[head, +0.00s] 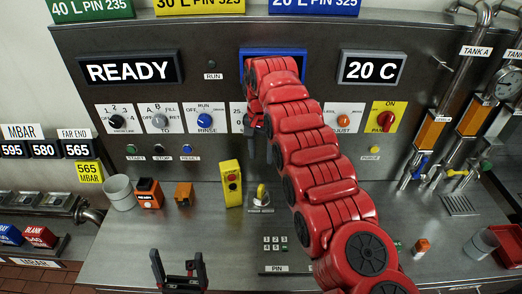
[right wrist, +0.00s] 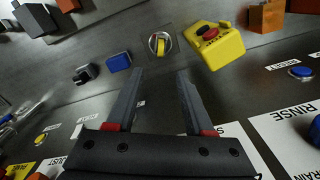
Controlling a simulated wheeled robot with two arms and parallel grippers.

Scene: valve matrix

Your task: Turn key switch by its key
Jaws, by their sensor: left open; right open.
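The key switch (head: 261,207) sits on the counter, right of the yellow box, with a yellow key standing up in it. In the right wrist view the key switch (right wrist: 159,43) is a round, light collar with the yellow key, on a square dark plate. My right gripper (right wrist: 158,75) is open and empty, its fingertips pointing toward the key switch but apart from it. In the head view it is mostly hidden behind my red right arm, near the panel above the switch. My left gripper (head: 179,260) is open and empty over the front of the counter.
A yellow box with a red button (head: 231,184) stands close left of the switch. An orange block (head: 184,193) and a white pot (head: 121,193) stand further left. A keypad (head: 275,243) lies in front. Knobs, including the yellow-plated PAN knob (head: 385,119), line the back panel.

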